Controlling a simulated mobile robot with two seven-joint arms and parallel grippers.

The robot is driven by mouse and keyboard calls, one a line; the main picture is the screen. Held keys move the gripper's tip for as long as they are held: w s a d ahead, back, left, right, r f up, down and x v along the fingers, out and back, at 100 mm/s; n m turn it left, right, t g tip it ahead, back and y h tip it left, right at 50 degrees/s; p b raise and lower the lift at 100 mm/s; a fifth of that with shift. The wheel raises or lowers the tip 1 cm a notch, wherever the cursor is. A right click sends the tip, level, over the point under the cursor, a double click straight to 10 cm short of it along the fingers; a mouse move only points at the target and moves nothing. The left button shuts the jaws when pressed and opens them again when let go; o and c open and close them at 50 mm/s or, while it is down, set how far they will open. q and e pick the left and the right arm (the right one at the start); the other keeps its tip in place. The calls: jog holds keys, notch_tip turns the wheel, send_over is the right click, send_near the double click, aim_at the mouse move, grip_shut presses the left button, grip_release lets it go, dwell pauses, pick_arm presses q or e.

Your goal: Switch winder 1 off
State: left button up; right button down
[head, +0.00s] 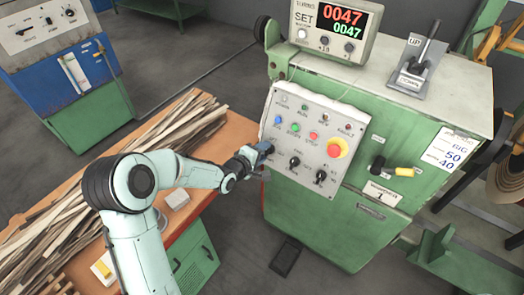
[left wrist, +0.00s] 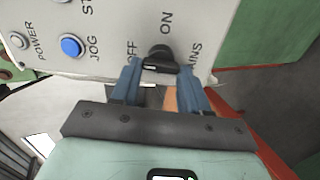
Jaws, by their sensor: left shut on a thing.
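Winder 1 is the green machine (head: 325,215) with a plate reading "WINDER 1" (head: 384,192). Its light grey control panel (head: 335,122) carries coloured buttons, a red emergency stop on yellow (head: 337,148) and black knobs. My left gripper (head: 265,149) is at the panel's left edge. In the left wrist view the black mains switch (left wrist: 160,53), marked OFF and ON, sits between the tips of my blue fingers (left wrist: 160,70), which are shut on it. In the head view the gripper hides this switch. Which mark it points to I cannot tell. My right gripper is out of view.
The counter display (head: 338,20) on top is lit, showing 0047. A lever box (head: 415,68) stands beside it. A wooden bench (head: 225,135) with strips (head: 130,150) lies left of the winder. A blue and green machine (head: 65,60) stands behind.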

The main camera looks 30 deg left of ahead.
pick_arm(q)
jog(key=shift+n, duration=0.3)
jog(key=o, duration=1.1)
jog(key=shift+c, duration=0.2)
jog(key=shift+s, duration=0.15)
jog(key=v, duration=1.3)
jog(key=shift+p, duration=0.4)
